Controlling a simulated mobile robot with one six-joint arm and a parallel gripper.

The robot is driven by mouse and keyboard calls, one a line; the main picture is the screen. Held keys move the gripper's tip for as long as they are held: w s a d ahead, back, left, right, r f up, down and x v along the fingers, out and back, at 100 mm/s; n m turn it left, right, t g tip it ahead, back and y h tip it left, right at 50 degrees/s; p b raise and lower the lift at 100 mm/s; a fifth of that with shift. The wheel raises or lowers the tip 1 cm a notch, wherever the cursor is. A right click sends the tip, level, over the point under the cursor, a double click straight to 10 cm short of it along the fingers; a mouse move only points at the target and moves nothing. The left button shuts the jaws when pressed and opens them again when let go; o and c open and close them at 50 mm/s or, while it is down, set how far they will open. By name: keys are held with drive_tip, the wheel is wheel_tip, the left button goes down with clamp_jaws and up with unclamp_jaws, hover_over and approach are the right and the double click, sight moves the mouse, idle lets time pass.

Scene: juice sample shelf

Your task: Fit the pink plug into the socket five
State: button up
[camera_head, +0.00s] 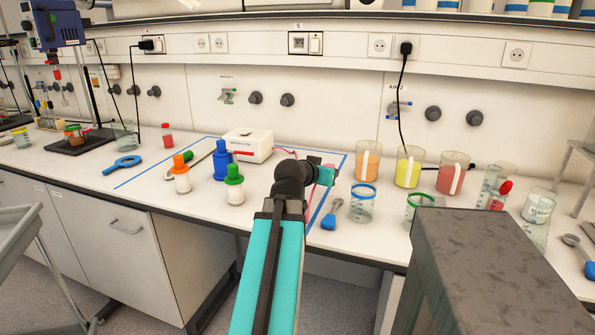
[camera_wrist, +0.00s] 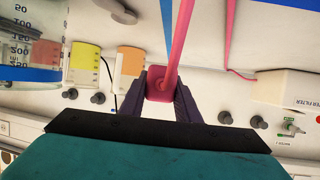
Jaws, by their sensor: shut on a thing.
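My gripper (camera_wrist: 165,76) is shut on the pink plug (camera_wrist: 159,88), with a dark finger on each side of it in the wrist view. A pink cable (camera_wrist: 173,40) runs from the plug. In the head view my gripper (camera_head: 326,174) is low over the bench; its fingers and the plug are mostly hidden by the wrist. Socket five (camera_head: 298,43) is on the wall rail, under the label 5, above and behind my gripper. It has a dark square opening with a white switch beside it. The plug is well apart from the socket.
A white box (camera_head: 248,146), with a pink cable beside it, stands on the bench. Beakers of orange (camera_head: 367,161), yellow (camera_head: 408,167) and red (camera_head: 453,173) liquid stand to the right. Bottles (camera_head: 221,160) stand left. A black cable (camera_head: 403,90) hangs from the rail. The wall below socket five is mostly clear.

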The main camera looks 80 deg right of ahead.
drive_tip(key=shift+d+r+p, duration=0.25)
drive_tip(key=shift+d+p, duration=0.25)
drive_tip(key=shift+p, duration=1.9)
drive_tip(key=p, duration=0.4)
drive_tip(key=shift+w+d+p, duration=0.25)
drive_tip(key=shift+d+p, duration=0.05)
drive_tip(key=shift+p, duration=0.05)
drive_tip(key=w+p, duration=0.1)
drive_tip(key=p, duration=0.6)
drive_tip(key=shift+w+d+f+p, duration=0.1)
drive_tip(key=shift+f+p, duration=0.1)
drive_tip(key=shift+p, duration=0.2)
drive_tip(key=w+d+p, duration=0.1)
drive_tip(key=w+d, duration=0.1)
drive_tip(key=d, duration=0.1)
drive_tip(key=w+d+f+p, duration=0.1)
drive_tip(key=w+d, duration=0.2)
drive_tip(key=w+d+p, duration=0.1)
drive_tip(key=w+d, duration=0.1)
drive_tip(key=d, duration=0.1)
drive_tip(key=shift+w+d+f, duration=0.1)
drive_tip(key=shift+w+f, duration=0.1)
drive_tip(key=shift+w, duration=0.2)
drive_tip(key=shift+w+d+f+p, duration=0.1)
drive_tip(key=shift+w+d+p, duration=0.2)
drive_tip(key=shift+w+d, duration=0.25)
drive_tip(key=shift+s+f+p, duration=0.1)
drive_tip(key=shift+f+p, duration=0.55)
drive_tip(key=shift+f, duration=1.1)
